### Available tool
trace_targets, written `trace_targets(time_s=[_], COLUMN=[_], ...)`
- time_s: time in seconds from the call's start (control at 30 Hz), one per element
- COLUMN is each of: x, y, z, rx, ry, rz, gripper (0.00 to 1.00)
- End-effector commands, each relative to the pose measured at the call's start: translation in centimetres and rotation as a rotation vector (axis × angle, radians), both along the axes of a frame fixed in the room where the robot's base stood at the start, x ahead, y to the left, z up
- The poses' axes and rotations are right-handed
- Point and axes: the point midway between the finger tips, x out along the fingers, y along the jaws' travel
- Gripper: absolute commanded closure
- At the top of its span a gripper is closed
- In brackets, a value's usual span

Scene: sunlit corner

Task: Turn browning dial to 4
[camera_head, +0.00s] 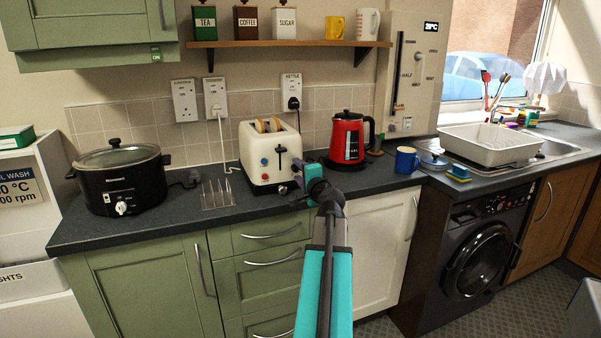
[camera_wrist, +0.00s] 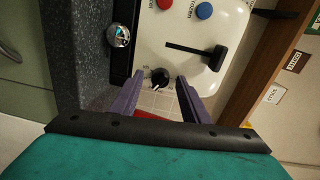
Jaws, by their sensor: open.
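The cream toaster (camera_head: 256,168) stands on the counter with bread in its slots. In the wrist view its front face (camera_wrist: 229,30) fills the top. The black browning dial (camera_wrist: 160,75) is a small round knob with a pale mark on it; the numbers around it are too small to read. My gripper (camera_wrist: 160,79) is open, with its purple fingers on either side of the dial. I cannot tell whether they touch it. In the head view my gripper (camera_head: 303,170) is at the toaster's right front, and I cannot make out the dial there.
The toaster's black lever (camera_wrist: 195,51) sticks out near the dial, with red (camera_wrist: 164,4) and blue (camera_wrist: 204,11) buttons beyond. A chrome knob (camera_wrist: 119,35) is at its base. A red kettle (camera_head: 346,139) stands to the right, a wire rack (camera_head: 217,195) to the left.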

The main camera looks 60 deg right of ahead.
Motion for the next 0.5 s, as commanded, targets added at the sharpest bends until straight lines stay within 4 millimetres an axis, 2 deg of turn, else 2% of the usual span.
trace_targets(time_s=[0.27, 0.5], x=[-0.9, -2.8], y=[0.8, 2.2], z=[0.1, 0.2], rx=[-0.001, -0.001], ry=[-0.001, -0.001], rz=[0.000, -0.001], gripper=[0.58, 0.58])
